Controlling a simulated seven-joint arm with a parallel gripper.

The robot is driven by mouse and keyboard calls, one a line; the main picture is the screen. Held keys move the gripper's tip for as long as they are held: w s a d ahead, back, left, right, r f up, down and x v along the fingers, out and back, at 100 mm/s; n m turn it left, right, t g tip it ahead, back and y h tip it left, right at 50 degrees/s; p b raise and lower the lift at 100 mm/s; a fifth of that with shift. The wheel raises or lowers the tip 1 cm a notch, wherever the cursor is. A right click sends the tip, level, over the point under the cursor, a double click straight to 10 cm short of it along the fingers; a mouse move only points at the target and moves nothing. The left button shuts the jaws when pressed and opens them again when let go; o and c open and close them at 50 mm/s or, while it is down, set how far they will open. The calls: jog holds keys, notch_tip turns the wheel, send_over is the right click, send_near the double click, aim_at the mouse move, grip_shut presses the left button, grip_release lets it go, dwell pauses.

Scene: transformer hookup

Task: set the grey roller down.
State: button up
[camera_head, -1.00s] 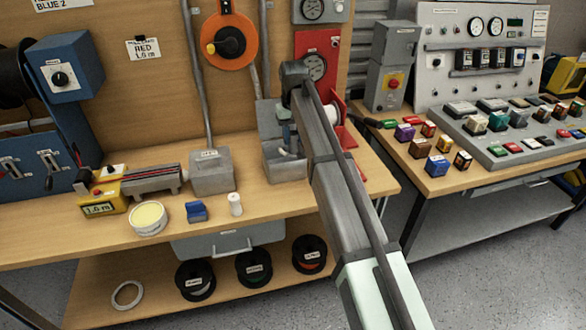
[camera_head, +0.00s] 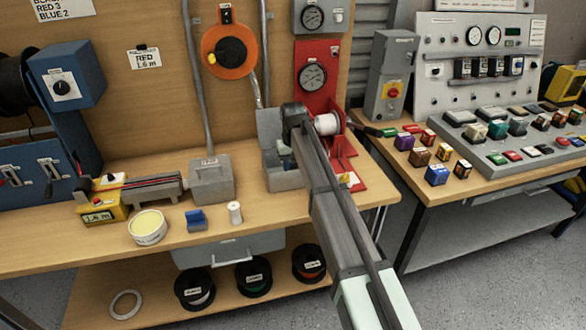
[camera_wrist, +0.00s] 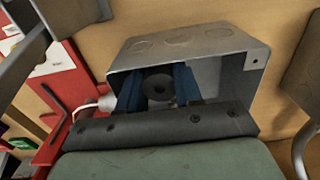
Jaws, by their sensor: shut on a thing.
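In the wrist view a dark grey roller (camera_wrist: 158,87), seen end-on with a hole in its middle, sits between the two blue finger pads of my gripper (camera_wrist: 157,88). My gripper is shut on it. Behind it is an open grey metal box (camera_wrist: 225,52); the roller is at the box's opening. In the head view my gripper (camera_head: 284,147) is low at the same grey box (camera_head: 270,128), and the roller is too small and covered to make out. Whether the roller touches the box floor is hidden.
Right of the box stands a red frame (camera_head: 318,75) with gauge and a white spool (camera_head: 326,124). A closed grey box (camera_head: 210,180) is to the left. A white cylinder (camera_head: 235,212), blue block (camera_head: 196,220) and round tin (camera_head: 148,226) lie near the bench's front edge.

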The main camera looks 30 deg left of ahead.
aim_at(293, 166)
jog(key=shift+f, duration=0.1)
jog(key=o, duration=0.8)
jog(key=shift+c, duration=0.2)
notch_tip(293, 166, up, 12)
